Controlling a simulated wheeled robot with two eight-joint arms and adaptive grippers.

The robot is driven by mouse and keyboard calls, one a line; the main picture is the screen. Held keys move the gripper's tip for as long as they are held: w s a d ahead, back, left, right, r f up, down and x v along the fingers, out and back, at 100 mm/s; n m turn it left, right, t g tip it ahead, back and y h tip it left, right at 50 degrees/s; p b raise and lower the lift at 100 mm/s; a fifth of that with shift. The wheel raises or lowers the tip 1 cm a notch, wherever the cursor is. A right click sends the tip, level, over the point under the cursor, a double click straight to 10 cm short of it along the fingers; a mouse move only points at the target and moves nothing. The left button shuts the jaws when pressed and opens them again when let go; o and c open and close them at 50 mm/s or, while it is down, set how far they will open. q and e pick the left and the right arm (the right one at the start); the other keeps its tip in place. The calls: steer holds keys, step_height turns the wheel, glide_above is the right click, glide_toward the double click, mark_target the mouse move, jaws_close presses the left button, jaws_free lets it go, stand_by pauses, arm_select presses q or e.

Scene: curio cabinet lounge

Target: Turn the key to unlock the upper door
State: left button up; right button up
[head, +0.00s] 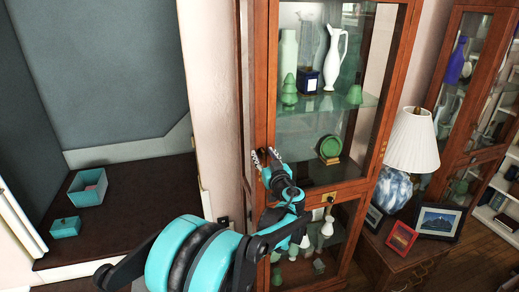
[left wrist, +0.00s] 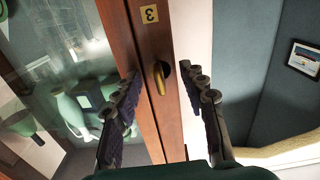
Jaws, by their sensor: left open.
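The tall wooden cabinet (head: 262,75) has a glazed upper door (head: 397,80). A brass key (left wrist: 159,78) shows in the left wrist view, standing out from the door's wooden stile (left wrist: 152,48). My left gripper (head: 267,158) is at the stile on the cabinet's left side, and its fingers largely hide the key in the head view. In the left wrist view, the fingers of my left gripper (left wrist: 158,76) are open, one on each side of the key, with gaps visible. My right gripper is in neither view.
Green and white vases (head: 333,57) stand on glass shelves behind the upper door. A brass plate with a dark knob (head: 331,199) is on the lower part. A lamp (head: 411,140) and picture frames (head: 438,220) stand to the right. A teal box (head: 87,187) is at left.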

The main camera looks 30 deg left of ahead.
arm_select(q)
steer(key=v, duration=1.2)
steer(key=s+d+f+m+g+h+b, duration=0.25)
steer(key=s+f+m+g+h, duration=0.35)
steer(key=s+f, duration=0.6)
steer(key=s+d+f+m+t+h, duration=0.1)
steer(key=s+d+f+m+h, duration=0.3)
steer(key=s+d, duration=0.7)
step_height(320, 180, down, 2)
steer(key=d+h, duration=0.2)
steer(key=h, duration=0.1)
steer(key=shift+s+t+h, duration=0.3)
steer(key=shift+s+h, duration=0.05)
steer(key=shift+h, duration=0.05)
steer(key=shift+a+f, duration=0.1)
